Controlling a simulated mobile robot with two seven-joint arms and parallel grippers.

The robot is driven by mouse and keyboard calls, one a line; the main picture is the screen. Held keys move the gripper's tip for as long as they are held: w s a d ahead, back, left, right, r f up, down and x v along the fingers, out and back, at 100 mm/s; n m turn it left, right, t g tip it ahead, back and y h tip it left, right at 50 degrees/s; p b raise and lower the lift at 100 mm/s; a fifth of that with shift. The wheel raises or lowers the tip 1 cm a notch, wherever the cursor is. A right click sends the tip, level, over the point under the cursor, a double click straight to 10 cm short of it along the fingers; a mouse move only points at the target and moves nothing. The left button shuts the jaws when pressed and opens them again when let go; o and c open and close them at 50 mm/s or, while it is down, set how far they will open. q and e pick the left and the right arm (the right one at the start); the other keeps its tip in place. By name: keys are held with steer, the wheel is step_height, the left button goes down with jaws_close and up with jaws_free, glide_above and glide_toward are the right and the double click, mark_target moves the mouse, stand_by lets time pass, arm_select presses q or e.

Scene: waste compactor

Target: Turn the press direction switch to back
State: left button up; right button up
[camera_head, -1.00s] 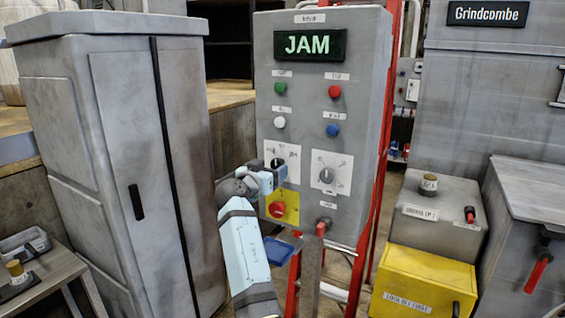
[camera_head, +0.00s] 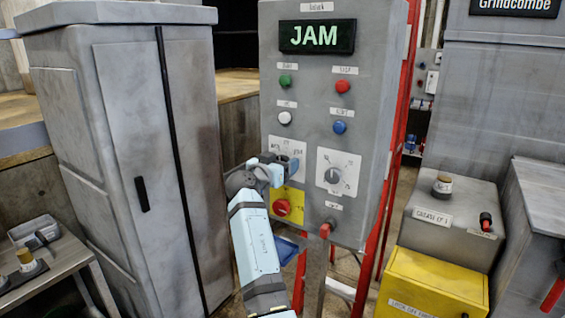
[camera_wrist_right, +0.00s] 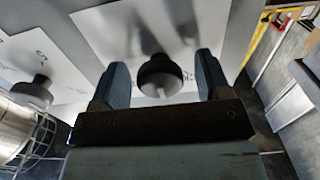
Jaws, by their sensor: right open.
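The grey control panel (camera_head: 375,140) stands ahead, with two rotary switches on white plates. The right switch (camera_head: 332,175) is in plain view. The left switch's plate (camera_head: 287,147) is partly covered by my right gripper (camera_head: 285,168), which hides its knob in the head view. In the right wrist view, a dark round knob (camera_wrist_right: 159,75) stands between the open fingers of my right gripper (camera_wrist_right: 158,78), with a gap on both sides. A second knob (camera_wrist_right: 33,92) shows at the left there. Labels are too blurred to tell which switch is the press direction one. My left gripper is not in view.
A red knob on a yellow plate (camera_head: 282,207) sits just below my right gripper. Above are green, red, white and blue buttons and a display (camera_head: 316,36) reading JAM. A grey cabinet (camera_head: 110,150) stands left; a yellow box (camera_head: 432,285) stands right.

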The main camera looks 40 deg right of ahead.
steer(key=c, duration=0.9)
steer(key=shift+n, duration=2)
steer(key=n, duration=0.2)
steer(key=shift+r+n, duration=0.15)
steer(key=shift+n, duration=0.15)
steer(key=shift+n+p, duration=0.6)
steer(key=shift+n, duration=1.1)
